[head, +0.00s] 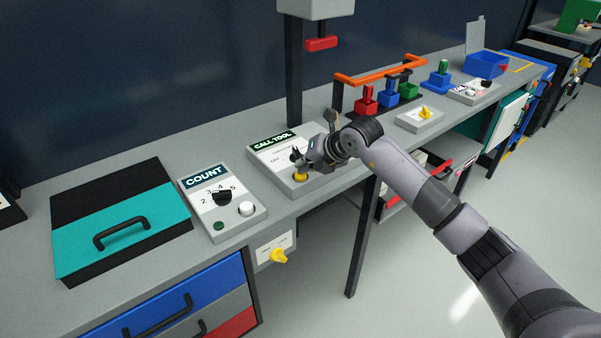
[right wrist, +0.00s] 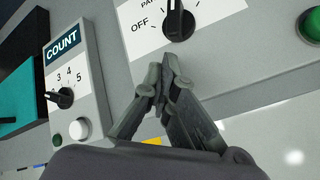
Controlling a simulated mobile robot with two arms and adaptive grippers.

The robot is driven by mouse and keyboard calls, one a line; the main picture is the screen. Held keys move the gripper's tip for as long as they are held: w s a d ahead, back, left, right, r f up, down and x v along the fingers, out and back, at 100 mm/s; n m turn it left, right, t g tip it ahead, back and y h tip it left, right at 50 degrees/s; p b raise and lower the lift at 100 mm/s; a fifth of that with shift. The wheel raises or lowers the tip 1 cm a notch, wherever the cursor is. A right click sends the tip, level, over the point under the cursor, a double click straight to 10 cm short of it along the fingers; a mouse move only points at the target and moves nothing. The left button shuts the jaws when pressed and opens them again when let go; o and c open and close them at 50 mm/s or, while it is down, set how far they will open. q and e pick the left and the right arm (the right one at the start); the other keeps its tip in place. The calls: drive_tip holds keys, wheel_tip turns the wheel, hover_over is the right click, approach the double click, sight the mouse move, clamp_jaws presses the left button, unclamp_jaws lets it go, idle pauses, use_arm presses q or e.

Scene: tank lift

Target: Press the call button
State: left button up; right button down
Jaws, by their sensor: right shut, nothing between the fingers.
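The grey CALL TOOL box (head: 262,158) stands on the bench, left of my right arm. A yellow button (head: 300,177) is on its front part. The box's black knob (right wrist: 178,24), with an OFF mark, is just beyond the fingertips in the wrist view. A green button (right wrist: 311,25) is at the right there. My left gripper is not in view.
The COUNT box (head: 222,203), with a dial and two buttons, stands to the left. A teal-lidded case (head: 115,225) lies farther left. A dark post (head: 294,75) rises behind the CALL TOOL box. An orange rail (head: 380,70) and coloured blocks stand to the right.

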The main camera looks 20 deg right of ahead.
drive_tip(key=shift+r+p, duration=0.55)
drive_tip(key=shift+r, duration=0.35)
drive_tip(key=shift+r, duration=0.1)
drive_tip(key=shift+r+p, duration=1.5)
drive_tip(key=shift+r, duration=0.9)
